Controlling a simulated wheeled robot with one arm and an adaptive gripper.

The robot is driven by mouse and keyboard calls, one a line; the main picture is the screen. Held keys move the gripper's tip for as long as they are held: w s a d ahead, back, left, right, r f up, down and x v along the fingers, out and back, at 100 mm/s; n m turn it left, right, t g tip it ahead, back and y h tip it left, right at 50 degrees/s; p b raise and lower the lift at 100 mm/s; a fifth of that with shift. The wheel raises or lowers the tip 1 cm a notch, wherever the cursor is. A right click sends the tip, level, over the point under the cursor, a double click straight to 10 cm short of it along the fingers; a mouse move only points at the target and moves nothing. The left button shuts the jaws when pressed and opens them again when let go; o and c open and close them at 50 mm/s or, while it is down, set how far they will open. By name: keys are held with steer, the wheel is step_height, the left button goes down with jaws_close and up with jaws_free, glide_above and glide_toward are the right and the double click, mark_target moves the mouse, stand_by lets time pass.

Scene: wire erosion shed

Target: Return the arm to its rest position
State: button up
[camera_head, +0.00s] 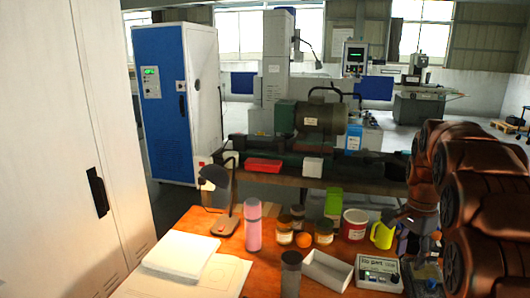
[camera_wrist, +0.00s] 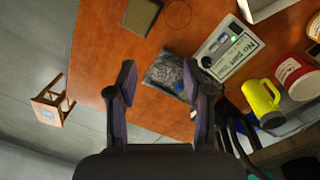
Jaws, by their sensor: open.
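My gripper (camera_wrist: 160,72) is open and empty in the wrist view, its two dark fingers spread apart above the edge of the orange-brown table (camera_wrist: 95,60). A grey mottled flat item (camera_wrist: 165,68) shows between and beyond the fingertips; I cannot tell its height below them. In the head view my copper-brown arm is bent at the right edge, with its darker wrist end low over the table's right side. The fingers are not clear there.
A white control box (camera_head: 380,273), a yellow mug (camera_head: 382,235), a red-and-white can (camera_head: 354,224) and a white open tray (camera_head: 326,270) stand near my arm. A pink bottle (camera_head: 254,226) and several jars are further left. A wooden stool (camera_wrist: 48,101) stands on the floor beside the table.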

steer(key=s+a+f+n, duration=0.1)
steer(key=s+a+n, duration=0.3)
steer(key=s, duration=0.7)
steer(key=s+a+f+n, duration=0.2)
steer(key=s+a+n, duration=0.3)
steer(key=s, duration=0.6)
steer(key=s+a+f+n+g, duration=0.1)
steer(key=s+a+n, duration=0.4)
steer(key=s+a, duration=0.3)
steer(key=s, duration=0.3)
steer(key=shift+a+f+p, duration=0.3)
steer(key=shift+p, duration=0.05)
